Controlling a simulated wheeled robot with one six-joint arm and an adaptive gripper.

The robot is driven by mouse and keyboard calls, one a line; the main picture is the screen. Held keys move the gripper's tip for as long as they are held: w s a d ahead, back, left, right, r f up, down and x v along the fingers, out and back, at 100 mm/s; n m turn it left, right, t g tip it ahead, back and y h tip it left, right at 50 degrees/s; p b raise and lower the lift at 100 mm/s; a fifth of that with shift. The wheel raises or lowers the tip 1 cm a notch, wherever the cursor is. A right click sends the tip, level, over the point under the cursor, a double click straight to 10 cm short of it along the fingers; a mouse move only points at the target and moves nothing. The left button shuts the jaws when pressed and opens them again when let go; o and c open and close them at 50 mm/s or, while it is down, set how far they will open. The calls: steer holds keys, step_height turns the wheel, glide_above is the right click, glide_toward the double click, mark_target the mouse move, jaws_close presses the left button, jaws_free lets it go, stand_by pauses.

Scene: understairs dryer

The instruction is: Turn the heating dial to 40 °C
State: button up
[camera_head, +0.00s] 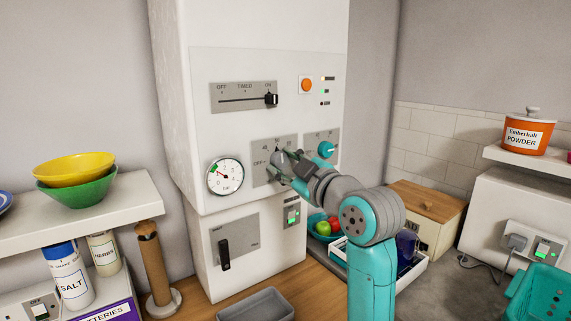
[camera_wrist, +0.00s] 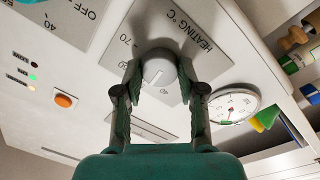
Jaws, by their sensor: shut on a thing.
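The heating dial (camera_wrist: 158,72) is a round grey knob with a white pointer line, on a grey plate (camera_wrist: 205,50) marked "HEATING °C". My gripper (camera_wrist: 160,78) is shut on the dial, one finger on each side. In the wrist view, the pointer slants down and left, between a partly hidden mark at the left and the "40" mark below. The exact value it points to cannot be told. In the head view, my gripper (camera_head: 284,163) covers most of the dial, and the plate (camera_head: 262,176) shows around it with "OFF" at its left.
A pressure gauge (camera_head: 225,176) sits left of the dial plate and a teal knob (camera_head: 326,149) right of it. A slider (camera_head: 271,99) and an orange button (camera_head: 306,85) are above. A black lever switch (camera_head: 224,254) is below.

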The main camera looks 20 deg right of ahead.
steer(key=n, duration=0.3)
steer(key=shift+n, duration=0.4)
steer(key=shift+f+n+y, duration=0.1)
steer(key=shift+n+y, duration=0.2)
steer(key=shift+n, duration=1.6)
steer(key=o, duration=1.1)
steer(key=shift+o, duration=0.2)
steer(key=v, duration=1.2)
